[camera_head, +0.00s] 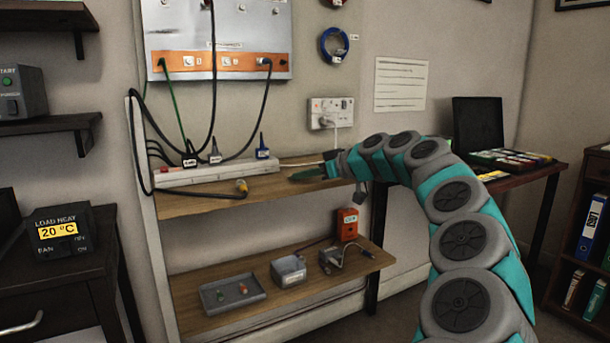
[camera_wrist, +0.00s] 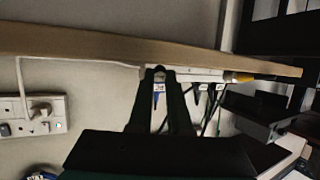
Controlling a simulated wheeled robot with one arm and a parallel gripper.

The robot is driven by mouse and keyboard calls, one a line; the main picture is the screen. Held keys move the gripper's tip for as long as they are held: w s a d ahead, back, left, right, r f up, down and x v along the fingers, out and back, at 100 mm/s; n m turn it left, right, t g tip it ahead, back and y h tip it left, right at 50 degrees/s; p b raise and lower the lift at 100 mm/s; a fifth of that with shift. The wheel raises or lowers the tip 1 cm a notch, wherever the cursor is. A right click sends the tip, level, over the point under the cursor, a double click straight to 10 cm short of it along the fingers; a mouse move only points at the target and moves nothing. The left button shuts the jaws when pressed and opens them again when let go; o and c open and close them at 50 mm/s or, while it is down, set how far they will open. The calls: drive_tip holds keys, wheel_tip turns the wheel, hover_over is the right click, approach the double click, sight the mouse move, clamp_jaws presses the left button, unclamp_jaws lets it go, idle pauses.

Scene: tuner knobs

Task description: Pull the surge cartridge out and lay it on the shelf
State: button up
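A white power strip (camera_head: 215,176) lies along the upper shelf (camera_head: 205,202), with several plugs standing in it. The strip also shows, inverted, in the wrist view (camera_wrist: 205,75). I cannot make out the surge cartridge as a separate part. A small grey piece (camera_wrist: 160,75) shows at the strip's near end, between my fingertips. My gripper (camera_head: 300,174) is low over the shelf, just right of the strip's right end. Its two dark fingers are apart in the wrist view (camera_wrist: 163,84), one on each side of that end. I cannot tell whether they touch it.
A blue-topped plug (camera_head: 262,150) stands near the strip's right end. A pale cable runs from the strip to the wall socket (camera_head: 330,114). The shelf's front right is clear. The lower shelf (camera_head: 225,318) holds a grey tray (camera_head: 232,294), small boxes and an orange box (camera_head: 347,224).

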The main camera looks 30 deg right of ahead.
drive_tip(key=o, duration=0.5)
drive_tip(key=shift+r, duration=0.1)
drive_tip(key=shift+r+p, duration=0.35)
drive_tip(key=shift+r, duration=1.05)
drive_tip(key=shift+o, duration=0.3)
drive_tip(key=o, duration=0.5)
drive_tip(key=v, duration=0.7)
drive_tip(key=shift+s, duration=0.4)
